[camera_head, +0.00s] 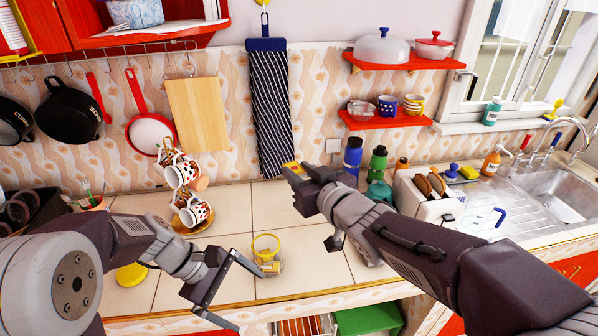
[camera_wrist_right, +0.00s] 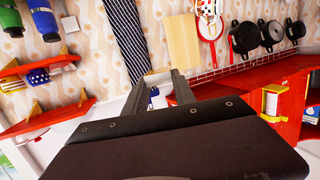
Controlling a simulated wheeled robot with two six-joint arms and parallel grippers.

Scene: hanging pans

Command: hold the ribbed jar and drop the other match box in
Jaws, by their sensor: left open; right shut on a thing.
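The ribbed jar (camera_head: 266,246), clear with a yellow rim, stands upright on the tiled counter in the head view. Something yellowish shows low at the jar, and I cannot tell whether it is inside. My left gripper (camera_head: 250,300) is open on the near side of the jar, one finger close to its base; contact is unclear.
A mug tree with patterned mugs (camera_head: 195,212) stands left of the jar. Blue (camera_head: 353,155) and green (camera_head: 378,160) bottles and a toaster (camera_head: 425,200) stand to the right. A striped cloth (camera_head: 270,105) hangs behind. The counter around the jar is mostly clear.

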